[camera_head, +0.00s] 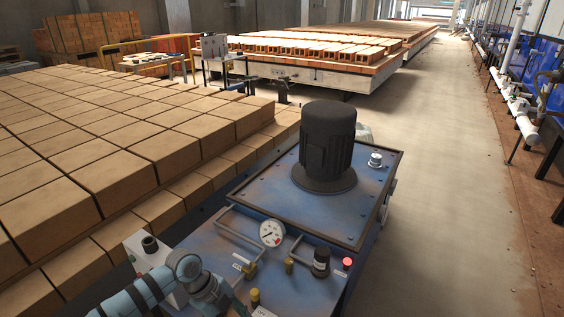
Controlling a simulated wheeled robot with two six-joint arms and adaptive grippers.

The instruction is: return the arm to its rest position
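One of my arms (150,292), pale blue with dark bands, comes in at the bottom left. Its wrist end (208,291) bends down to the right, beside the blue machine (300,262) and in front of a grey-white control box (150,262). The fingers at its end cannot be made out near the bottom edge, and nothing held shows. My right arm and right gripper are not in view.
The blue machine carries a black motor (326,143), a pressure gauge (272,233), pipes and a red button (347,262). Stacked bricks (105,150) fill the left. A long brick-laden platform (310,68) stands behind. Concrete floor (450,170) on the right is clear.

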